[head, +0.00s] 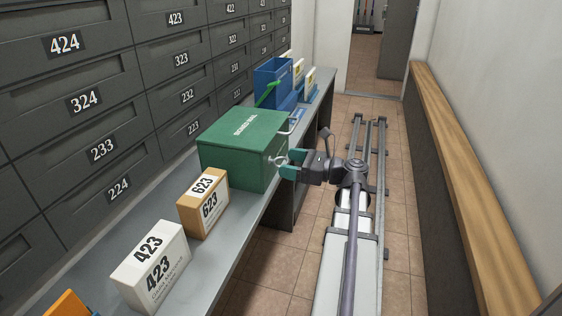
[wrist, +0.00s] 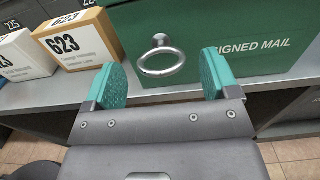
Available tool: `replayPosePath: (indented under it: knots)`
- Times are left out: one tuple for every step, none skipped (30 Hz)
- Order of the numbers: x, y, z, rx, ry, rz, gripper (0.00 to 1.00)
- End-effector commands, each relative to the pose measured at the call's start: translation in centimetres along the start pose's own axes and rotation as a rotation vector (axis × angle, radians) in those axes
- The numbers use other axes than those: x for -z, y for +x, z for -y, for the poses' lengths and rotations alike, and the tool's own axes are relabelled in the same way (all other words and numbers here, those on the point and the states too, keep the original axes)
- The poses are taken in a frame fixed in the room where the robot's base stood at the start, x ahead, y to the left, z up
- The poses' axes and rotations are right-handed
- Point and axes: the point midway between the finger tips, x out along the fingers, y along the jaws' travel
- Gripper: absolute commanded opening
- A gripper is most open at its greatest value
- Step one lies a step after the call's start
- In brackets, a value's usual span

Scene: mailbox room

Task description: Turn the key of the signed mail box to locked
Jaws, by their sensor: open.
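The green signed mail box (head: 232,150) stands on the grey shelf, and its lettered front also shows in the wrist view (wrist: 255,22). A metal key with a large ring-shaped bow (wrist: 162,58) sticks out of its front. My gripper (head: 287,164) is just in front of the box. Its two teal fingers are spread on either side of the key ring in the wrist view (wrist: 165,75), and they look empty and apart from the ring. The ring lies wide and flat in that view. The lock face behind it is mostly hidden.
A brown 623 box (head: 203,204) and a white 423 box (head: 150,268) stand on the shelf (head: 222,262) nearer the camera. A blue bin (head: 272,82) stands beyond the green box. Numbered lockers (head: 100,148) line the left wall. A wooden-topped ledge (head: 470,150) runs along the right.

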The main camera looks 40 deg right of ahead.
Motion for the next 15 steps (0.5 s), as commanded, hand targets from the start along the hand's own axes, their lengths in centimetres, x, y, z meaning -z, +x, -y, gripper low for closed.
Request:
replayPosePath:
  knots:
    - [0.0, 1.0, -0.1, -0.003, 0.000, 0.000, 0.81]
    - [0.0, 1.6, 0.0, -0.003, 0.000, 0.000, 0.81]
    - [0.0, 2.1, 0.0, -0.002, 0.000, 0.000, 0.81]
    - [0.0, 2.4, 0.0, -0.002, 0.000, 0.000, 0.81]
    - [0.0, 2.7, 0.0, -0.001, -0.001, 0.000, 0.81]
    - [0.0, 3.0, 0.0, -0.001, -0.001, 0.000, 0.81]
    - [0.0, 3.1, 0.0, 0.000, -0.001, 0.000, 0.81]
    - [0.0, 3.1, 0.0, 0.000, -0.001, 0.000, 0.81]
    - [0.0, 3.2, 0.0, 0.000, -0.001, 0.000, 0.81]
    - [0.0, 3.2, 0.0, 0.000, -0.001, 0.000, 0.81]
    - [0.0, 3.2, 0.0, 0.000, -0.001, 0.000, 0.81]
    - [0.0, 3.1, 0.0, 0.000, -0.001, 0.000, 0.81]
    - [0.0, 3.1, 0.0, 0.000, -0.001, 0.000, 0.81]
    - [0.0, 3.1, 0.0, 0.000, -0.001, 0.000, 0.80]
    - [0.0, 3.1, 0.0, 0.000, -0.001, 0.000, 0.76]
